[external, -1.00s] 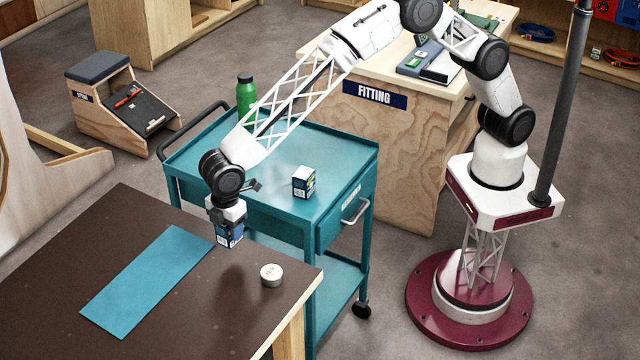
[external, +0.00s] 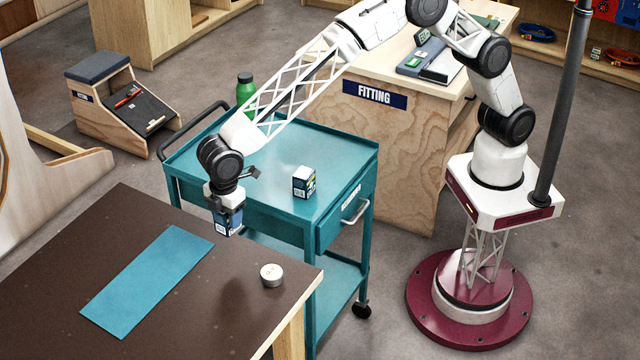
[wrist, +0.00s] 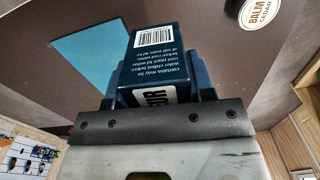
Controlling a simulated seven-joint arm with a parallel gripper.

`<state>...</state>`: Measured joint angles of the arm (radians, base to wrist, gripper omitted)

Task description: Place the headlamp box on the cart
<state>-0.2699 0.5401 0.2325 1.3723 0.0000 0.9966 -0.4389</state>
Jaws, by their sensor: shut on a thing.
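My gripper (external: 227,215) is shut on a dark blue box, the headlamp box (external: 229,224), and holds it above the far edge of the brown table, near the cart. In the wrist view the headlamp box (wrist: 155,60) sits between the fingers, with a white barcode and small white print on its faces; its printed name is not readable. The teal cart (external: 245,165) stands beyond the table, to the right of the gripper. A small white and dark blue box (external: 304,182) stands upright on its top. The rest of the cart's top looks mostly bare.
A blue mat (external: 150,280) and a round white tin (external: 271,275) lie on the brown table (external: 120,215). A green bottle (external: 245,92) stands at the cart's back left. The cart has a push handle (external: 195,125) at left. A wooden FITTING bench (external: 400,150) stands behind.

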